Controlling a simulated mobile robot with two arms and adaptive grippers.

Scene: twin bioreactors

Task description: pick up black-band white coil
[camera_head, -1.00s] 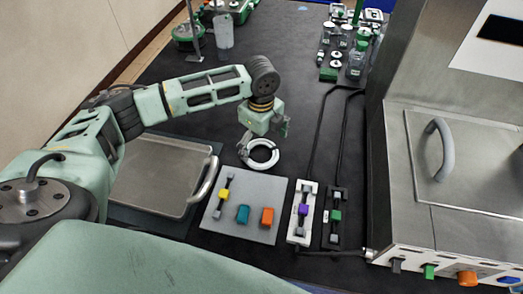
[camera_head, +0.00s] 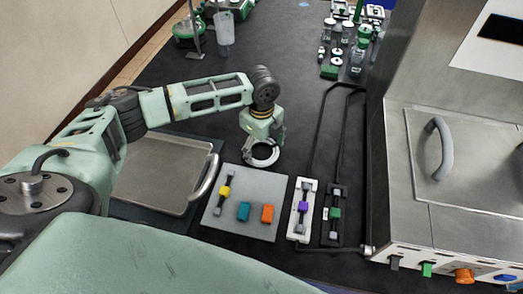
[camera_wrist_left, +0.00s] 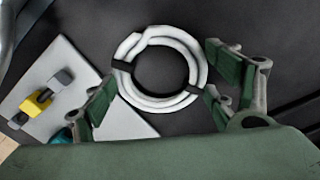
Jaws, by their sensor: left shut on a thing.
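The white coil (camera_head: 263,163) with black bands lies at the far edge of the grey mat, on the dark bench, in the head view. It also shows in the left wrist view as a white ring (camera_wrist_left: 135,50) with two black bands. My left gripper (camera_head: 264,143) is directly over the coil and hides its far part. In the left wrist view my left gripper (camera_wrist_left: 160,92) has its green fingers on either side of the ring, shut on it. Whether the coil is clear of the bench cannot be told. My right gripper is not in view.
A grey mat (camera_head: 222,222) holds yellow, teal and orange blocks. A metal tray (camera_head: 150,180) with a handle is at left. White (camera_head: 293,230) and black (camera_head: 333,238) fixtures stand right of the mat. A steel machine (camera_head: 460,180) fills the right side. Bottles stand at the back.

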